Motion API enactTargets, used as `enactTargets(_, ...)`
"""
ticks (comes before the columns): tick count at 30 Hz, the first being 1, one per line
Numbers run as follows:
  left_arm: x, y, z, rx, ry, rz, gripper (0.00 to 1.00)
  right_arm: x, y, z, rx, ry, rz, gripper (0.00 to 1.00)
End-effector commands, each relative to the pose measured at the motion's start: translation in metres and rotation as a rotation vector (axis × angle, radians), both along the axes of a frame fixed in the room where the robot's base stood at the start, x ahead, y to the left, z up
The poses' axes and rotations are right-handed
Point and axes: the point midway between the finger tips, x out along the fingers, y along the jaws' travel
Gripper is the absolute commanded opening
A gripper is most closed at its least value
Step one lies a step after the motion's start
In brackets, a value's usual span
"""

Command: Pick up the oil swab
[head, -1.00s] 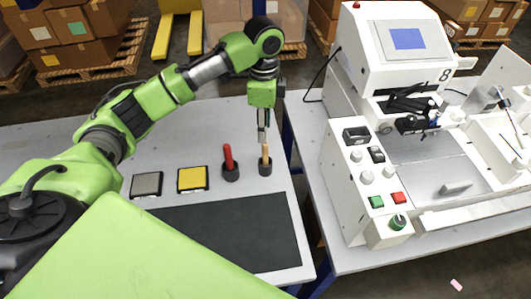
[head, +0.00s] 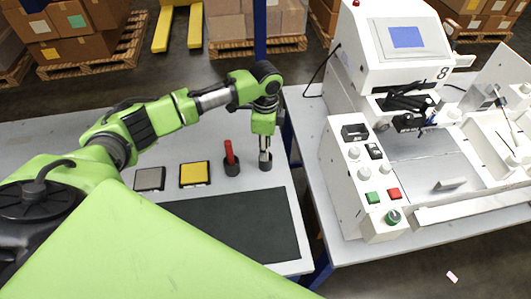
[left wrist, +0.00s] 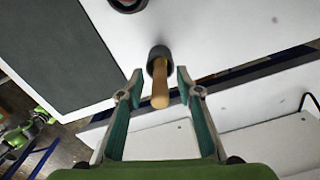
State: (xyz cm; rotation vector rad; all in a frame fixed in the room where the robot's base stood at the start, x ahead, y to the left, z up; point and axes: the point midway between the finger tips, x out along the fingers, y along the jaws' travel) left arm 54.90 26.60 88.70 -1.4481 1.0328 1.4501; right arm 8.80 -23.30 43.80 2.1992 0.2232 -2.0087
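A tan-handled tool, which looks like the oil swab (left wrist: 160,88), stands in a dark round holder (left wrist: 159,52) near the right end of the left table. The holder also shows in the head view (head: 265,166). My left gripper (head: 265,153) is directly above this holder and points down, mostly hiding the handle in the head view. In the left wrist view its two fingers (left wrist: 160,80) are open, one on each side of the tan handle, with gaps visible. A similar red-handled tool (head: 229,152) stands in its own holder just to the left. My right gripper is not in view.
A yellow square pad (head: 194,174) and a grey square pad (head: 149,179) lie left of the holders. A dark mat (head: 235,225) covers the table's front. A white plotter machine (head: 400,60) stands on the separate right table.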

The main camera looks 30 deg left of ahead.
Motion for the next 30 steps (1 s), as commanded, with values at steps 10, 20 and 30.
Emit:
enactTargets(10, 0.000, 0.000, 0.001, -0.001, 0.000, 0.000, 0.00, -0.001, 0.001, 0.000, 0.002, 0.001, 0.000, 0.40)
enactTargets(20, 0.002, 0.000, 0.016, -0.003, -0.004, 0.000, 0.00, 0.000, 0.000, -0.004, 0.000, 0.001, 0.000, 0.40)
enactTargets(30, 0.002, -0.001, 0.081, -0.003, -0.004, 0.000, 0.00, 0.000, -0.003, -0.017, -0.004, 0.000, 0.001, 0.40)
